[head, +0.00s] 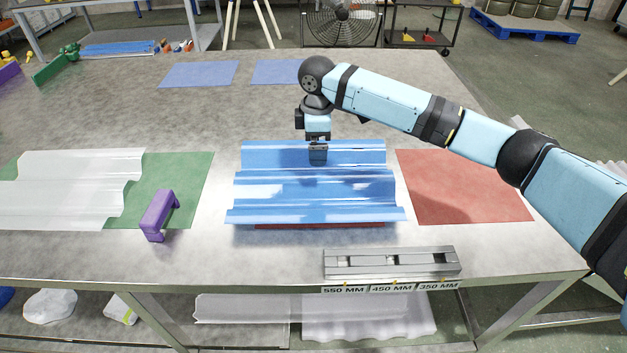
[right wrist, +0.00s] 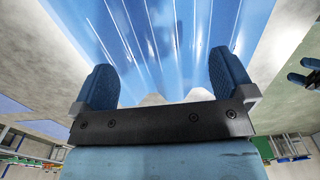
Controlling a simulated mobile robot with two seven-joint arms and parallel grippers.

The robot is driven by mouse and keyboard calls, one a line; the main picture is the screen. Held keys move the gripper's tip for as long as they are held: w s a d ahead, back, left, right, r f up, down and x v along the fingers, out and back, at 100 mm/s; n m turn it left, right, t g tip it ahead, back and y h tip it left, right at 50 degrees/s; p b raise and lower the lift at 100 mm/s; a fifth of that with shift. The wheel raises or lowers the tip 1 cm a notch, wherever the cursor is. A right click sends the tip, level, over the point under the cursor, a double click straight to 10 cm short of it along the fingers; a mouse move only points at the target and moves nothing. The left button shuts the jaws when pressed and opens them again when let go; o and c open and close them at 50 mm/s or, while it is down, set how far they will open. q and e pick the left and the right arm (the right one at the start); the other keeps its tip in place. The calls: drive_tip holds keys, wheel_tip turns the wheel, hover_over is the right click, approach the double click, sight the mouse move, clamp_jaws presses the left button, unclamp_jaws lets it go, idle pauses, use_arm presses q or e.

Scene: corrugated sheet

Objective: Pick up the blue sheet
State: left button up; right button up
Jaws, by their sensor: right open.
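The blue corrugated sheet (head: 290,190) lies near the middle of the table, its ridges running left to right in the head view. My right gripper (head: 318,158) points down over the sheet's back part, a little right of its middle. In the right wrist view my right gripper (right wrist: 162,85) is open, with its two dark blue fingers apart and nothing held. The sheet (right wrist: 165,40) fills the upper middle of that view, beyond and between the fingers. I cannot tell whether the fingers touch it. My left gripper is not in the head view.
A white corrugated sheet (head: 65,190) lies on a green mat (head: 180,180) at left, beside a purple handle-shaped piece (head: 158,212). A bare red mat (head: 465,187) lies at right. A slotted metal block (head: 392,262) stands at the front edge. Two blue mats lie flat behind.

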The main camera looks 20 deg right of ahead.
hover_over(315, 175)
drive_tip(key=f, duration=0.5)
drive_tip(key=shift+d+b, duration=0.25)
drive_tip(key=shift+b, duration=0.05)
drive_tip(key=shift+a+f+b, duration=0.15)
drive_tip(key=shift+f+b, duration=0.15)
drive_tip(key=shift+f, duration=1.05)
drive_tip(key=shift+a+f+b, duration=0.15)
drive_tip(key=shift+f+b, duration=0.15)
drive_tip(key=shift+f, duration=1)
drive_tip(key=c, duration=1.2)
